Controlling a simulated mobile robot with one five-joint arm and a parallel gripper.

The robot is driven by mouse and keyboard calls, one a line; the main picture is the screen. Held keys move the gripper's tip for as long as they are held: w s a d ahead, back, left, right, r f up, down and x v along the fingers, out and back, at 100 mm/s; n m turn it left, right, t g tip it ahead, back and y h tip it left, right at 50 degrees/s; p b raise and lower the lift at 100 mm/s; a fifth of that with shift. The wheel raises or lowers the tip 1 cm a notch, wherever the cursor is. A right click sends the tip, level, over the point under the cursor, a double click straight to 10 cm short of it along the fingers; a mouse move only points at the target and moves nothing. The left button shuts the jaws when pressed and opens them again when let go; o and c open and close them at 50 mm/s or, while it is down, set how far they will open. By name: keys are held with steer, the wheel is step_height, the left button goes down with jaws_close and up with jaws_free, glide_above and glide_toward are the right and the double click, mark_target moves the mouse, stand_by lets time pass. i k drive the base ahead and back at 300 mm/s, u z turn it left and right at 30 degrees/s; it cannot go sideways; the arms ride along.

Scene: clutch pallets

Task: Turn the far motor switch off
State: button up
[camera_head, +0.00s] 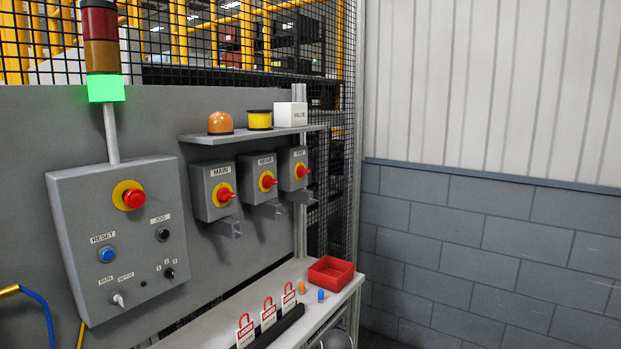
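Three grey switch boxes hang in a row under a shelf on the grey panel. The far motor switch (287,183) is the rightmost box, with a small label on top that seems to read FAR. It has a red rotary knob (301,171) on a yellow plate; I cannot tell its exact setting. A grey bracket sticks out below it. The near switch (250,185) and the main switch (205,205) are to its left, with similar red knobs on yellow plates. My gripper is not in view.
A control box (90,200) with a red button and a green-lit stack light (106,88) stands left. The shelf (240,136) holds an orange dome, a yellow spool and a white box. Below, a bench (283,277) holds red padlocks with tags (268,315) and a red tray (331,272).

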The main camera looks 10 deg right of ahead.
mark_target(301, 171)
steer(key=k, duration=0.6)
steer(key=u, duration=3.5)
steer(key=k, duration=1.7)
steer(key=z, duration=1.95)
steer(key=i, duration=1.05)
steer(key=u, duration=0.1)
